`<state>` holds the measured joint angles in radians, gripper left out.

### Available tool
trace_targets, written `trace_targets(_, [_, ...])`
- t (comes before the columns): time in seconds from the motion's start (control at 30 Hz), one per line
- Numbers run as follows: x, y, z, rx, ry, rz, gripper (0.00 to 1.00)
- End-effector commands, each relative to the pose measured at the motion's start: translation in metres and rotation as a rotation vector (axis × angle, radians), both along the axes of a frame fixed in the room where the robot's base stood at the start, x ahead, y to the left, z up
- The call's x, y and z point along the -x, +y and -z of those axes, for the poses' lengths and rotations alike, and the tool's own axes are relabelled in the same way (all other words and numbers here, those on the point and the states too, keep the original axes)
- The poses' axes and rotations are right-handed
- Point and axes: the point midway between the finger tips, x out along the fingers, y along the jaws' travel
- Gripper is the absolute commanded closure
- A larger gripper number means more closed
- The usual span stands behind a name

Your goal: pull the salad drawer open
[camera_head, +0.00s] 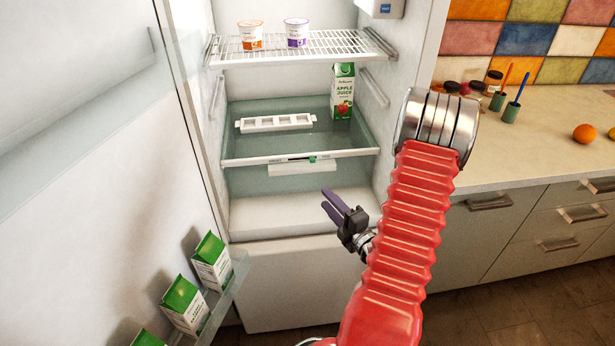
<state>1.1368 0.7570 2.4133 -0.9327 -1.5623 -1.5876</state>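The salad drawer (262,182) is a clear greenish bin low in the open fridge, under the glass shelf. A white handle strip (302,168) runs along the top of its front. The drawer front looks about level with the shelf edge above it. My gripper (325,198) has two purple fingers with a gap between their tips. It is open and empty, in front of the drawer's right part, lower than the handle and not visibly touching it. My red arm hides part of the fridge's right side.
An egg tray (276,123) and an apple juice carton (343,92) stand on the glass shelf (235,158). Two yogurt cups sit on the wire shelf (340,42). The open fridge door (110,190) with cartons (212,262) is left. A counter (545,135) with drawers is right.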

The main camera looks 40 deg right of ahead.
Motion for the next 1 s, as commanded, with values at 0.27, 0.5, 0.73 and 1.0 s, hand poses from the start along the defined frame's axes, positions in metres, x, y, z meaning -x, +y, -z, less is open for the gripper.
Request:
trace_targets(0.27, [0.006, -0.001, 0.001, 0.013, -0.026, 0.003, 0.66])
trace_targets(0.5, [0.004, -0.001, 0.001, 0.012, -0.024, 0.002, 0.66])
trace_targets(0.73, [-0.011, -0.004, 0.001, 0.013, -0.024, -0.001, 0.66])
trace_targets(1.0, [-0.048, -0.011, 0.0, 0.013, -0.025, 0.0, 0.66])
